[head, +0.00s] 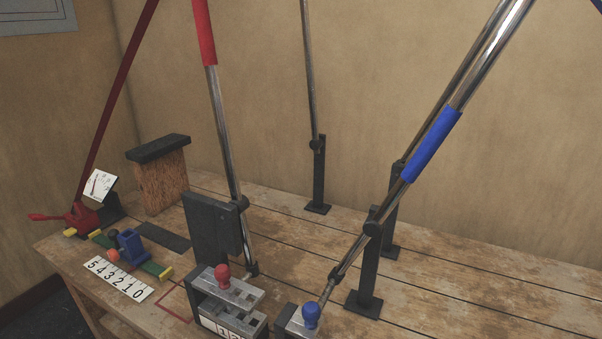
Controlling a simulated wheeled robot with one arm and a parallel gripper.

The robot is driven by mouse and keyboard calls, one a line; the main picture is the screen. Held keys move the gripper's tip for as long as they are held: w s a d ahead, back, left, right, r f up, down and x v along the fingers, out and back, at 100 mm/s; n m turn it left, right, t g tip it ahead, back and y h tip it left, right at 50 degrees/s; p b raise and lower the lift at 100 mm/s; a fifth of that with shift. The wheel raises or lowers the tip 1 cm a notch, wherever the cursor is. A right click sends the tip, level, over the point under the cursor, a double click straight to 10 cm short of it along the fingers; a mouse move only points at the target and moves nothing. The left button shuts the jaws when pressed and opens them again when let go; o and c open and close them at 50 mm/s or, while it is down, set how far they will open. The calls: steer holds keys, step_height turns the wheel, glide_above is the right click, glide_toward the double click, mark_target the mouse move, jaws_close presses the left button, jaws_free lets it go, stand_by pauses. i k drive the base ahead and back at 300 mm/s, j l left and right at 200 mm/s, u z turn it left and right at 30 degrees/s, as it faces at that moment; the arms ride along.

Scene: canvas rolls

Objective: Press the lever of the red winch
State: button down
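The red winch (80,216) sits at the far left end of the wooden table, by the foot of a slanting dark red pole (117,95). Its red lever (44,217) sticks out to the left, roughly level, past the winch body. A white card with a dark drawing (99,185) stands just behind the winch. My gripper is not in view, and nothing is seen touching the lever.
A blue block (129,244) on a green and yellow bar and a number strip (118,278) lie right of the winch. Steel poles with red and blue sleeves (432,145) rise from the wooden table (460,285). Red-knobbed (222,272) and blue-knobbed (311,315) metal boxes stand in front.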

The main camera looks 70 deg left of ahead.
mark_target(33, 216)
steer(key=u, duration=3.65)
steer(key=i+j+z, duration=0.3)
steer(key=i+j, duration=0.45)
steer(key=i, duration=0.35)
steer(key=i+j+z, duration=0.35)
steer(key=i+j, duration=0.6)
steer(key=k+j+z, duration=0.25)
steer(key=k+l, duration=0.05)
